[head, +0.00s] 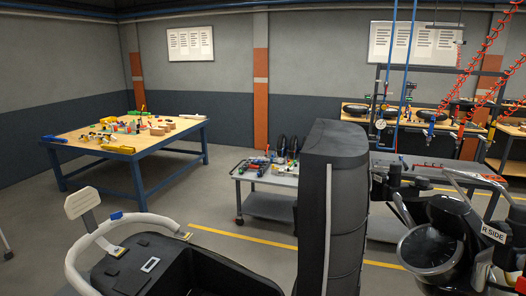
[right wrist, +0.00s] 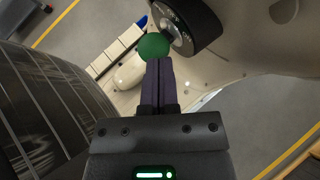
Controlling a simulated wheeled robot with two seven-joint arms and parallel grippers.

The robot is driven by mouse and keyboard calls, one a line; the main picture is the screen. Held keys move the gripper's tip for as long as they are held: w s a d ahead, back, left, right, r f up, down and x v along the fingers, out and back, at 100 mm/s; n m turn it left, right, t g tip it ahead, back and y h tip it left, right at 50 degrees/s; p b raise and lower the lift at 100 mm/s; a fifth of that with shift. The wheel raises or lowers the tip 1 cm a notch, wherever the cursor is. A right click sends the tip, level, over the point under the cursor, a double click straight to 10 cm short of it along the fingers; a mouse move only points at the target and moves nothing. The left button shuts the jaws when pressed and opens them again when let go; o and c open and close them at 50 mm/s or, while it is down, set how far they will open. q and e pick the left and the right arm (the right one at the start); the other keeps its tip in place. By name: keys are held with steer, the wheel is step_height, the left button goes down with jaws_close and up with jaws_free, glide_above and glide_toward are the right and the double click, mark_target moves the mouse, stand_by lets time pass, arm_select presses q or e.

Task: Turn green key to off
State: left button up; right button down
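The green key shows as a round green knob (right wrist: 154,46) in the upper middle of the right wrist view. It sits beside a black cylinder (right wrist: 186,22) with small white marks on its face, next to a cream-coloured body (right wrist: 225,55). My right gripper (right wrist: 159,63) points at the knob with its two dark fingers together. The fingertips are right at the knob's lower edge; I cannot tell whether they touch it. Nothing shows between the fingers. I cannot make out the green key in the head view. My left gripper is not in view.
In the right wrist view a dark ribbed curved surface (right wrist: 50,125) stands close on the left. In the head view a tall black block (head: 335,200) fills the middle. A blue-legged table (head: 130,140) and a small cart (head: 270,185) stand behind, with grey floor between.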

steer(key=r+p+v, duration=0.1)
steer(key=p+v, duration=0.5)
steer(key=v, duration=0.2)
steer(key=shift+d, duration=0.2)
steer(key=shift+w, duration=0.1)
steer(key=s+a+f+m+g+y+b, duration=0.1)
steer(key=s+a+f+m+y+b, duration=0.3)
steer(key=f+b, duration=1.05)
steer(key=s+f+m+g+y+b, duration=0.15)
steer(key=f+m+b, duration=0.45)
steer(key=f, duration=1.6)
steer(key=s+a+f+m+g+y+b, duration=0.3)
steer(key=s+f+m+b, duration=0.9)
steer(key=s+f+b, duration=0.6)
steer(key=s+f, duration=0.8)
steer(key=f, duration=0.4)
steer(key=shift+s+a+m+b, duration=0.15)
steer(key=shift+s+m+b, duration=0.15)
